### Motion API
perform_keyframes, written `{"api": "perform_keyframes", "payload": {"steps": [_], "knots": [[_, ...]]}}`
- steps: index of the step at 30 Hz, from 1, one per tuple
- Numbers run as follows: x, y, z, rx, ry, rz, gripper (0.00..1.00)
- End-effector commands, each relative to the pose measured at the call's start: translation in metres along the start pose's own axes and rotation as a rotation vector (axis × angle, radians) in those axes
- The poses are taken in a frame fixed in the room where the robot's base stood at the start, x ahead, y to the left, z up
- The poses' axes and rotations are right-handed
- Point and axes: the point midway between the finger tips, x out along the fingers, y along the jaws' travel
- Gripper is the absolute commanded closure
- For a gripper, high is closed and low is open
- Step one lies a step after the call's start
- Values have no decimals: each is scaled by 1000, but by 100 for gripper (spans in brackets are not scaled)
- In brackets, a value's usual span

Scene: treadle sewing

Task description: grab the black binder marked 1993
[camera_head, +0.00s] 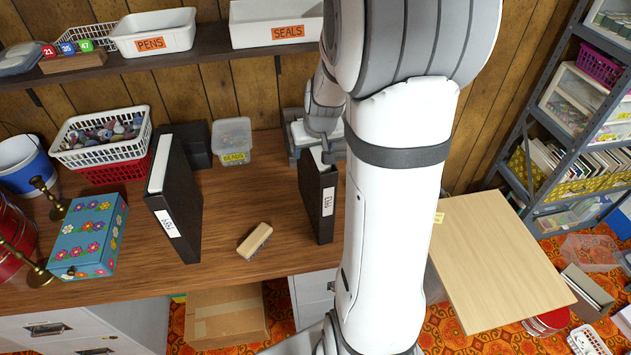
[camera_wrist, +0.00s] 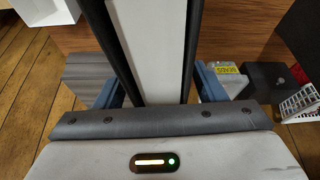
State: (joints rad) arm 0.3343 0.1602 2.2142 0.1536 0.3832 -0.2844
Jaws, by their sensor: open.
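Two black binders stand upright on the wooden desk, each with a white spine label. The right binder (camera_head: 318,205) is under my gripper (camera_head: 317,140); the left binder (camera_head: 174,200) stands apart from it. The label writing is too small to read surely, so I cannot tell which is marked 1993. In the wrist view, a binder's white page block (camera_wrist: 152,45) lies between two black covers. My gripper (camera_wrist: 158,90) is open, with one blue-grey finger on each side of that binder. Whether the fingers touch the covers is not clear.
A clear beads tub (camera_head: 232,142), a dark box (camera_head: 196,145) and a wooden-backed brush (camera_head: 255,240) are on the desk. A flowered box (camera_head: 90,237) and brass candlesticks stand left. The shelf (camera_head: 190,50) with labelled bins hangs above.

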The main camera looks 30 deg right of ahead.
Motion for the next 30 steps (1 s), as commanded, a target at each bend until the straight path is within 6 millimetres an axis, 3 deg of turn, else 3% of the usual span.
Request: {"api": "perform_keyframes", "payload": {"steps": [4,27,30], "knots": [[0,0,0,0,0,0,37],[0,0,0,-2,0,0,100],[0,0,0,-2,0,0,100]]}}
